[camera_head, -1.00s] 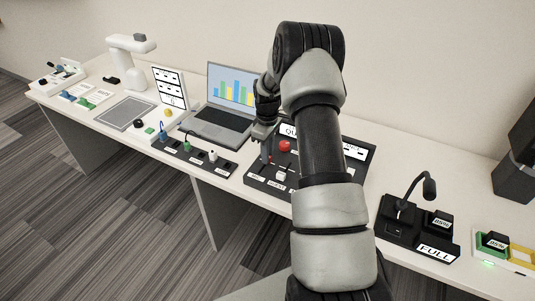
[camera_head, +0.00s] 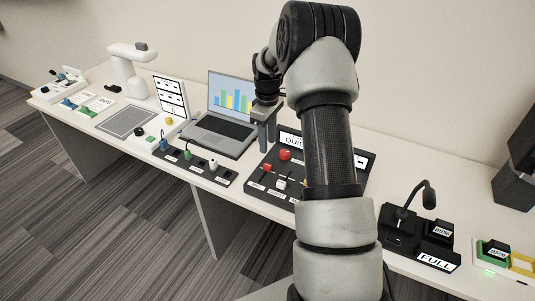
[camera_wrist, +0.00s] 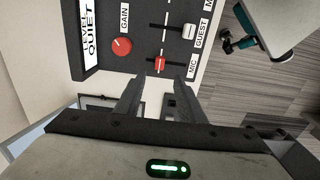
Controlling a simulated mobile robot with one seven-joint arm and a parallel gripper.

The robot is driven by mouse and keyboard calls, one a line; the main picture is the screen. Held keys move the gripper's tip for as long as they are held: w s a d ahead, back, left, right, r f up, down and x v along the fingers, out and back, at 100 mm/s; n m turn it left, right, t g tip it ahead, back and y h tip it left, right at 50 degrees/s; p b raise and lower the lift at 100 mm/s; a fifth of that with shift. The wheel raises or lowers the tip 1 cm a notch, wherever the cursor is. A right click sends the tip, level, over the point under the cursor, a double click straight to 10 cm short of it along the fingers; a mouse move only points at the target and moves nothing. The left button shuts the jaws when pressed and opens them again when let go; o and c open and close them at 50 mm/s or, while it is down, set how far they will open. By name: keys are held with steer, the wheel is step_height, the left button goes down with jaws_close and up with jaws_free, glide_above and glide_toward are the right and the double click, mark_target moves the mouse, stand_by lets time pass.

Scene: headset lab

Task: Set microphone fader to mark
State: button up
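The black mixer panel (camera_head: 259,181) lies on the bench; it fills the upper left of the wrist view (camera_wrist: 140,18). Its red fader cap (camera_head: 267,168), beside the MIC label, also shows in the wrist view (camera_wrist: 160,64). A white fader cap (camera_head: 281,184) sits beside it at GUEST. I cannot make out clearly where the mark on the mic slot is. My gripper (camera_head: 264,142) hangs above the panel's far left edge. In the wrist view its two fingers (camera_wrist: 160,84) are apart with nothing between them, and the red cap is just beyond the tips.
A red GAIN knob (camera_head: 285,155) stands close to the red fader, beside the sign reading QUIET (camera_wrist: 89,35). The open laptop (camera_head: 222,131) is left of my gripper. A gooseneck microphone base (camera_head: 410,235) stands to the right. My arm hides the panel's right part.

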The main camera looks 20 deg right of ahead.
step_height(320, 180, up, 7)
stand_by(0.3)
steer(key=s+a+r+m+t+p, duration=0.1)
steer(key=s+a+r, duration=0.25)
steer(key=r, duration=0.35)
steer(key=s+a+r+m+t+h+p, duration=0.1)
steer(key=s+a+r+p, duration=0.15)
steer(key=s+r, duration=0.3)
steer(key=s+a+r+m+t+p, duration=0.1)
steer(key=s+a+r, duration=0.3)
steer(key=r, duration=0.4)
steer(key=s+a+r+m+t+p, duration=0.1)
steer(key=s+a+m, duration=0.1)
steer(key=s, duration=0.7)
steer(key=s+a+r+m+t+y+p, duration=0.1)
steer(key=s+a, duration=0.3)
steer(key=s, duration=0.5)
steer(key=shift+s+a+r+m+t+p, duration=0.3)
steer(key=shift+a+r+m+p, duration=0.25)
steer(key=shift+m, duration=0.25)
steer(key=shift+d, duration=0.2)
